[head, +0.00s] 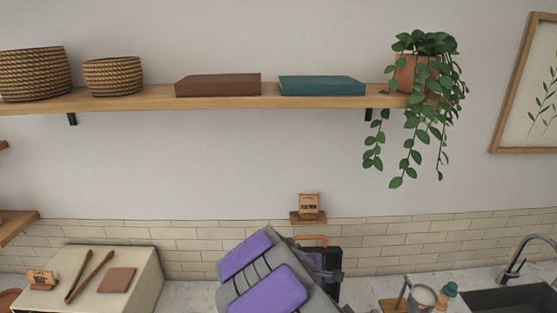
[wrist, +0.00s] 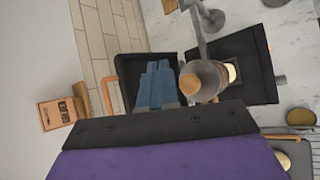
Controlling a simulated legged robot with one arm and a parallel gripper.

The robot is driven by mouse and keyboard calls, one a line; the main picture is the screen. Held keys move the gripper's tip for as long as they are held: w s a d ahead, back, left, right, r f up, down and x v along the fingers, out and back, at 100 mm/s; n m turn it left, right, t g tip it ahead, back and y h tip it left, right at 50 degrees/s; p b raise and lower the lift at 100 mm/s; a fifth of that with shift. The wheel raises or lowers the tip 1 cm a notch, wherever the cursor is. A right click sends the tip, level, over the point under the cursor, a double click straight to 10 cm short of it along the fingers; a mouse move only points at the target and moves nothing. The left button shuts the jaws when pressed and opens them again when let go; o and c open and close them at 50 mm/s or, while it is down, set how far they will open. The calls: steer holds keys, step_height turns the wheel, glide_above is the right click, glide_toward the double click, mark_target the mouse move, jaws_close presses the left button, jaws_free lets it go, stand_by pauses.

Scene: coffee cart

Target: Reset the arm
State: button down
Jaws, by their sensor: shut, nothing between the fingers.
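My arm, with purple panels on grey, rises at the bottom centre of the head view and ends near the counter; its fingertips cannot be made out there. In the wrist view my gripper (wrist: 157,68) shows as blue-grey fingers close together beyond a black and purple body. It is shut and empty. Behind the fingers is a black appliance (wrist: 245,65) with a grey metal part beside it. In the head view a black appliance with an orange handle (head: 312,238) stands partly hidden behind my arm.
A small brown bag (head: 309,206) sits on a little wall ledge; a brown bag also shows in the wrist view (wrist: 60,113). A cream box (head: 140,270) holds tongs (head: 90,277). A glass jar (head: 422,297) and sink (head: 510,297) are right. A long shelf (head: 220,102) runs above.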

steer(key=s+d+f+m+g+y+b, duration=0.1)
steer(key=s+d+m+b, duration=0.25)
steer(key=s, duration=0.25)
steer(key=s+d+f+m+g+b, duration=0.2)
steer(key=s+m+b, duration=0.15)
steer(key=s, duration=0.25)
steer(key=s+d+f+m+g+y+b, duration=0.1)
steer(key=s+d+m+b, duration=0.1)
steer(key=s+b, duration=0.35)
steer(key=s+a+f+m+g+y+b, duration=0.1)
steer(key=s+a+f+m+y+b, duration=0.1)
steer(key=s, duration=0.9)
steer(key=s+a+f+m+g+y+b, duration=0.1)
steer(key=s+a+f+m+y+b, duration=0.2)
steer(key=s+a+f+b, duration=0.3)
steer(key=s+f+b, duration=0.2)
steer(key=s, duration=0.3)
steer(key=shift+s+a+f+m+g+y, duration=0.2)
steer(key=shift+s+a+m+g+y, duration=0.1)
steer(key=shift+a+m, duration=0.1)
